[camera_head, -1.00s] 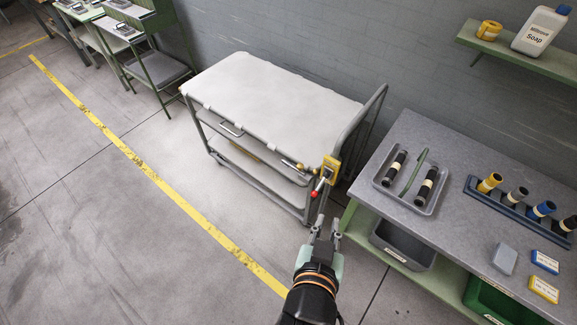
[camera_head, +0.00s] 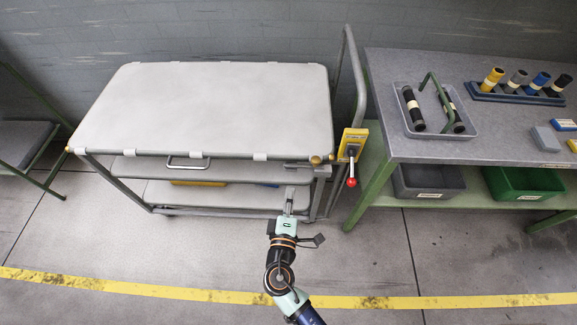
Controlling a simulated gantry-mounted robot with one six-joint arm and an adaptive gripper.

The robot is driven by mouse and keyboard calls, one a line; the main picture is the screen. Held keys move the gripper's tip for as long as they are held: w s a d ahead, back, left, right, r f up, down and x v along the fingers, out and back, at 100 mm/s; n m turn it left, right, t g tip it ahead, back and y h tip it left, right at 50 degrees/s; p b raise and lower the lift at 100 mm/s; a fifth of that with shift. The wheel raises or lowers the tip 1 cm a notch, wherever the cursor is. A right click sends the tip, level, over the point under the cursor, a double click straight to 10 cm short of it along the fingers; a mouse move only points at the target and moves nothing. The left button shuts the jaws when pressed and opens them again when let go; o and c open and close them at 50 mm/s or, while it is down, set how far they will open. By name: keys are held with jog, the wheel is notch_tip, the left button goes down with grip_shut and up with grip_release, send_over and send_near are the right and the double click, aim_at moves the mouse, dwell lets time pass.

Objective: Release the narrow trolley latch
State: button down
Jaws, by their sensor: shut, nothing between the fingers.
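A grey trolley (camera_head: 205,110) with a pale padded top and lower shelves stands against the wall. The lever hangs downward. My gripper (camera_head: 289,198) is shut and empty, in front of the trolley's lower right part. It appears left of the red knob and slightly lower, clear of it. Whether the fingertips touch the trolley's frame I cannot tell.
A workbench (camera_head: 440,150) stands close right of the trolley, with a tray (camera_head: 470,128) of black cylinders on top. A grey bin (camera_head: 428,182) and a green bin (camera_head: 522,184) sit below. The floor in front, crossed by a yellow line (camera_head: 180,291), is clear.

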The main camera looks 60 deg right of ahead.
aim_at(307, 166)
jog(key=b+x, duration=0.2)
jog(key=x, duration=0.8)
jog(key=s+d, duration=0.2)
jog(key=s, duration=0.1)
jog(key=shift+f, duration=0.3)
jog(key=shift+d, duration=0.15)
jog(key=shift+s, duration=0.15)
